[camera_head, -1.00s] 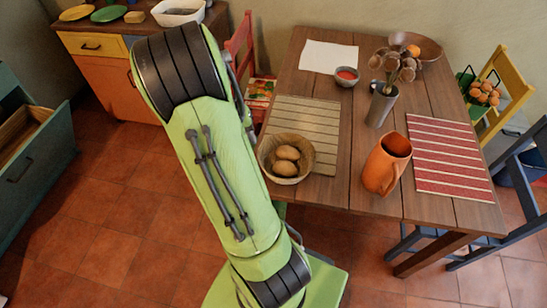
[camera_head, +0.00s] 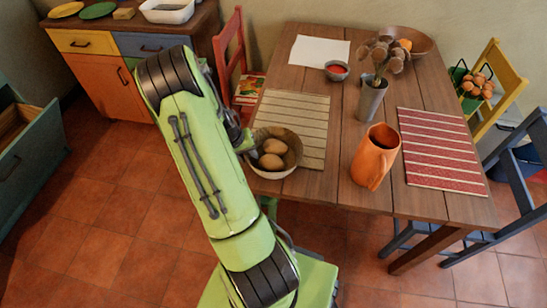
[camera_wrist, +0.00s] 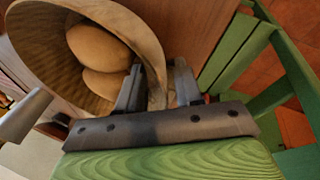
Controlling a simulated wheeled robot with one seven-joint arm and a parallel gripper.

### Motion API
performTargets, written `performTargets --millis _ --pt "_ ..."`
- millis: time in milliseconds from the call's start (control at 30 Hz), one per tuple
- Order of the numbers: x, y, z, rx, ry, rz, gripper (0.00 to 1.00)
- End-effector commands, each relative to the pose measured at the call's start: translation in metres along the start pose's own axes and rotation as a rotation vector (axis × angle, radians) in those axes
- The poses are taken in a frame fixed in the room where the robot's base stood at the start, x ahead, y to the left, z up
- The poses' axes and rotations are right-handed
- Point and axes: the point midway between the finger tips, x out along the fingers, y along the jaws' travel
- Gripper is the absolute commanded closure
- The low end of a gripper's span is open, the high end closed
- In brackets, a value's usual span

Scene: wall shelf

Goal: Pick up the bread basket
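The bread basket (camera_head: 286,170) is a round, wood-coloured bowl at the near left edge of the table, with brown bread rolls (camera_head: 271,154) inside. It fills the upper left of the wrist view (camera_wrist: 40,62), where the rolls (camera_wrist: 98,45) also show. My gripper (camera_wrist: 158,88) is at the basket's rim, with one finger inside the bowl and the other outside. The basket wall stands between the fingers, which look apart, with small gaps beside the wall. In the head view, my arm hides most of the gripper at the basket's left side.
A striped beige placemat (camera_head: 300,112) lies beside the basket. An orange pitcher (camera_head: 375,158), a metal vase (camera_head: 371,100) and a small red-filled bowl (camera_head: 337,71) stand on the table (camera_head: 345,125). A red chair (camera_head: 230,62) is behind my arm. A green chair (camera_wrist: 240,55) is close to the gripper.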

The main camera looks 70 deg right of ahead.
Motion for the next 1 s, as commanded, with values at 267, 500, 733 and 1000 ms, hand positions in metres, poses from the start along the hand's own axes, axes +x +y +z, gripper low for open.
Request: performTargets --millis 267,500,733,1000 --pt "0.0154 -0.0008 -0.0005 -0.001 0.002 -0.002 0.65" --pt "0.0150 -0.0008 -0.0004 -0.001 0.001 -0.001 0.94" --pt "0.0148 -0.0006 -0.0004 -0.001 0.001 -0.001 1.00" --pt "0.0139 0.0001 -0.0011 0.000 0.003 0.000 1.00"
